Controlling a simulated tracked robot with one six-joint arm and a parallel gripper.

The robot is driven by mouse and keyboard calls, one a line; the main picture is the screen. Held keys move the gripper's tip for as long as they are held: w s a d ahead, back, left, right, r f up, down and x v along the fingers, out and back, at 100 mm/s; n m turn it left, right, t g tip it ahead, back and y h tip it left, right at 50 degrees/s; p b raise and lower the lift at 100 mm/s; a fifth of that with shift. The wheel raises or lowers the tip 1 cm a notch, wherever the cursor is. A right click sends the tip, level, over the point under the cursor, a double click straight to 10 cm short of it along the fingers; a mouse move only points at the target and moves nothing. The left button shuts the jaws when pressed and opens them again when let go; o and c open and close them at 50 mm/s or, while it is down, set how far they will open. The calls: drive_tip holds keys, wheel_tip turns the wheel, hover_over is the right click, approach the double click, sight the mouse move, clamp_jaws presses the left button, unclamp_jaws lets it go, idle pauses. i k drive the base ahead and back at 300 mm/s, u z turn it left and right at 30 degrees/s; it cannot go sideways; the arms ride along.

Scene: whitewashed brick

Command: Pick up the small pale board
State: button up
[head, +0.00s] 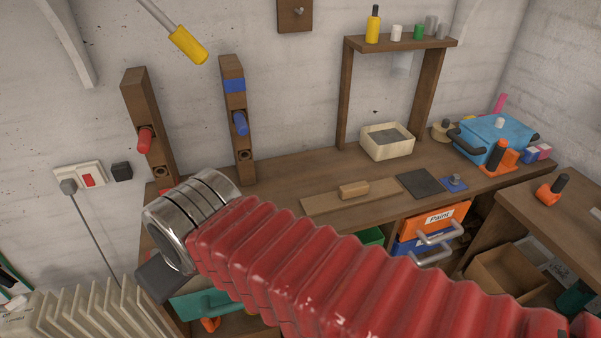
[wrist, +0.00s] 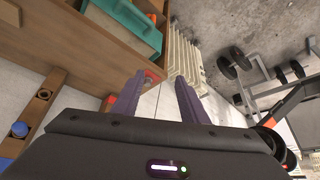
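A flat, light-brown board (head: 325,203) lies on the workbench in the head view, left of the dark square plate. A small, paler wooden block (head: 354,190) sits on top of it; I cannot tell whether they are one piece. My gripper (wrist: 160,88) shows in the wrist view with its two purple fingers apart and nothing between them. It points away from the board, toward the floor and a white radiator beside the bench. In the head view my red-sleeved arm hides the fingers. The board is not in the wrist view.
The workbench (head: 285,196) carries a pale box (head: 387,142), a dark square plate (head: 421,184), a small blue clamp-like piece (head: 453,183) and a blue toolbox (head: 497,134). A wooden shelf frame (head: 344,95) stands behind. A white radiator (head: 85,315) is at lower left.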

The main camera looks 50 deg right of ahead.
sight(358, 193)
drive_tip(key=z, duration=1.85)
drive_tip(key=k, duration=0.15)
drive_tip(key=z, duration=0.3)
